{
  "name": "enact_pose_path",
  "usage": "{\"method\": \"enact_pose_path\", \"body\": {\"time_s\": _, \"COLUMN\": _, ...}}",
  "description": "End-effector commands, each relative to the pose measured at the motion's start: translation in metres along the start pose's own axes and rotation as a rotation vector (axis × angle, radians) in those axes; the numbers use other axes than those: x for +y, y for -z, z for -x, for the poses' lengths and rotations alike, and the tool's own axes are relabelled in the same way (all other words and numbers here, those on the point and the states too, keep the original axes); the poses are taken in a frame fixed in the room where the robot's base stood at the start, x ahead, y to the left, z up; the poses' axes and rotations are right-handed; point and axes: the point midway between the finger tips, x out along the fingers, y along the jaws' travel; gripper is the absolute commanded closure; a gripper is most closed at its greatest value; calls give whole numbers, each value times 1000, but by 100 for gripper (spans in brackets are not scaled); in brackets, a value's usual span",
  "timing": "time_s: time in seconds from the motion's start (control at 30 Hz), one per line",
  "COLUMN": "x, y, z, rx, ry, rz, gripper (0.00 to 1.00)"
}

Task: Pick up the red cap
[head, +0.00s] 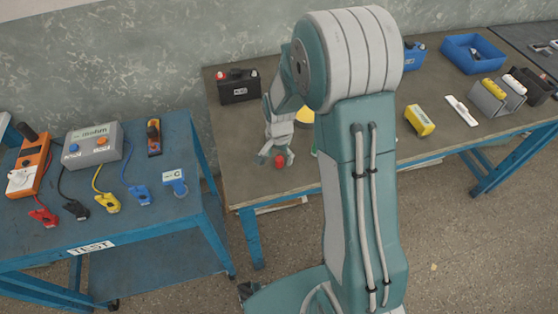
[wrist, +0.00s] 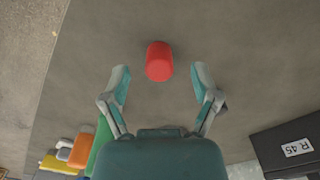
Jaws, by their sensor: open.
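The red cap (head: 280,161) sits on the brown workbench (head: 240,150), near its front left part. It also shows in the wrist view (wrist: 159,61), just beyond the fingertips and centred between them. My gripper (head: 276,157) is above the bench at the cap. In the wrist view my gripper (wrist: 161,82) is open, with a finger on each side and nothing between them. I cannot tell exactly how high the fingertips are over the bench.
A black battery (head: 238,86) stands behind my gripper, and it shows at the lower right of the wrist view (wrist: 290,148). A yellow block (head: 419,120) and a blue bin (head: 473,53) are to the right. A blue test table (head: 150,205) with clamps stands left.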

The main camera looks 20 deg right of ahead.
Motion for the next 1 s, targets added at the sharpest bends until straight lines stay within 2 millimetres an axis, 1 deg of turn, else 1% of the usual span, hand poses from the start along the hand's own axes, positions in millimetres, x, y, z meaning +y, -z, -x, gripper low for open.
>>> {"method": "enact_pose_path", "body": {"time_s": 0.03, "x": 0, "y": 0, "z": -8, "rx": -2, "ry": -2, "rz": 0, "gripper": 22}}
{"method": "enact_pose_path", "body": {"time_s": 0.13, "x": 0, "y": 0, "z": -18, "rx": -1, "ry": -1, "rz": 1, "gripper": 22}}
{"method": "enact_pose_path", "body": {"time_s": 0.4, "x": 0, "y": 0, "z": -20, "rx": 1, "ry": 1, "rz": 1, "gripper": 22}}
{"method": "enact_pose_path", "body": {"time_s": 0.47, "x": 0, "y": 0, "z": -20, "rx": 1, "ry": 1, "rz": 1, "gripper": 46}}
{"method": "enact_pose_path", "body": {"time_s": 0.5, "x": 0, "y": 0, "z": -20, "rx": 1, "ry": 1, "rz": 1, "gripper": 56}}
{"method": "enact_pose_path", "body": {"time_s": 0.6, "x": 0, "y": 0, "z": -20, "rx": 1, "ry": 1, "rz": 1, "gripper": 80}}
{"method": "enact_pose_path", "body": {"time_s": 0.63, "x": 0, "y": 0, "z": -20, "rx": 1, "ry": 1, "rz": 1, "gripper": 81}}
{"method": "enact_pose_path", "body": {"time_s": 1.0, "x": 0, "y": 0, "z": -18, "rx": 1, "ry": 1, "rz": 1, "gripper": 82}}
